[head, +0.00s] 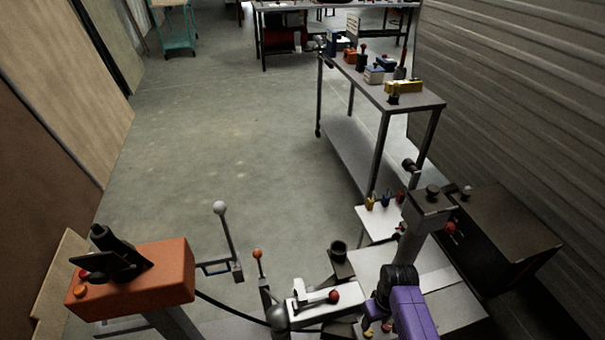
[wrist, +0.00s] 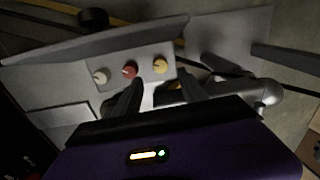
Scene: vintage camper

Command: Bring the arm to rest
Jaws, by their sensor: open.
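My gripper (wrist: 160,92) is open, with two dark fingers apart and nothing visible between them. It is over a light grey panel (wrist: 115,78) that carries a white knob (wrist: 100,77), a red knob (wrist: 129,70) and a yellow knob (wrist: 160,66). The fingertips appear close to the red and yellow knobs; I cannot tell whether they touch. In the head view my purple wrist and black arm parts are low at the right of centre, above a pale machine top (head: 445,298). The fingers are hard to make out there.
An orange box (head: 150,285) with a black handle stands at lower left. Levers with a white ball (head: 219,207) and an orange ball (head: 257,253) rise near the front. A long metal table (head: 425,102) holds small items. A dark cabinet (head: 500,230) stands right; concrete floor (head: 215,130) beyond is clear.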

